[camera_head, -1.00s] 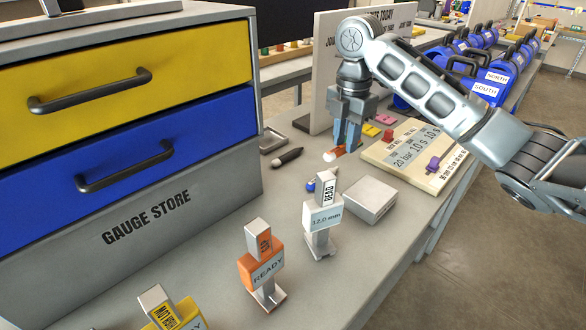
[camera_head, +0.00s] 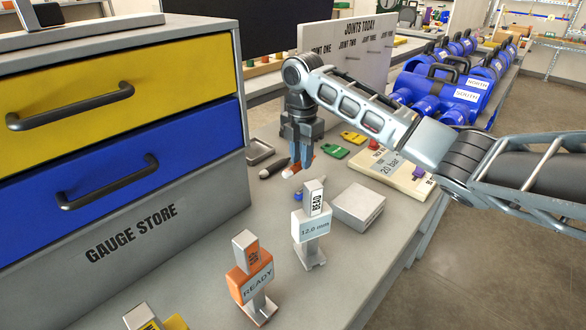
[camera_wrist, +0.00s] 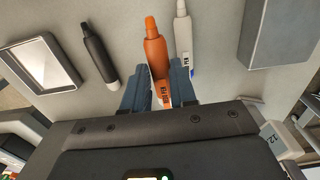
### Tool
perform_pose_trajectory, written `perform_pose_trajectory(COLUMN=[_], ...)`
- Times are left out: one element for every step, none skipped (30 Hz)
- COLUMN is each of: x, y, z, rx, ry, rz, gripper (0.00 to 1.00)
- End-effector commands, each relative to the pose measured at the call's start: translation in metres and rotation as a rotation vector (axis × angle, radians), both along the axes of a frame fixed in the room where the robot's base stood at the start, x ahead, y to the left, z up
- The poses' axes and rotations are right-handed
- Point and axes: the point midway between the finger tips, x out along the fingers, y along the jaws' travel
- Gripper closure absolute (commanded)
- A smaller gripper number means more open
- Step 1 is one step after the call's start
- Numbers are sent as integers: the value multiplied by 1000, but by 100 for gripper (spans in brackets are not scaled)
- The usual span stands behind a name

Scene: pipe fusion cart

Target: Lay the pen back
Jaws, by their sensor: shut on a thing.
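In the wrist view the orange pen (camera_wrist: 156,55) stands out between my two fingers (camera_wrist: 158,92). A black pen (camera_wrist: 98,54) lies to its left and a white pen with a blue part (camera_wrist: 183,42) to its right. In the head view the black pen (camera_head: 272,169) lies just left of my fingers. Whether the held pen touches the bench, I cannot tell.
A shallow tray (camera_head: 258,151) lies behind the black pen. A grey box (camera_head: 358,205) and a "BEAD" gauge block (camera_head: 311,228) stand nearer. The drawer unit (camera_head: 120,200) walls off the left. Coloured tags (camera_head: 335,151) and a lettered panel (camera_head: 395,172) lie to the right.

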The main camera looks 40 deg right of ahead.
Motion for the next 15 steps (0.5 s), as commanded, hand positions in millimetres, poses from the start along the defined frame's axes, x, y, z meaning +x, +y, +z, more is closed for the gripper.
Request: perform_pose_trajectory(x=[9,13,18,21,23,25,27,28,29,29,29,29,29,29,28], y=[1,0,0,0,0,0,0,0,0,0,0,0,0,0,0], z=[-4,-7,-10,-12,-13,-15,-16,-17,-18,-19,-21,-24,-27,-30,-36], rx=[-1,-1,-1,-1,-1,-1,-1,-1,-1,-1,0,0,0,0,0], ry=[3,4,2,2,3,2,1,1,1,2,2,2,1,2,3], rz=[0,0,1,1,1,0,0,0,0,0,0,0,0,-1,-1], gripper=[100,100,100,100,100,100,100,100,100,100,100,100,100,100,100])
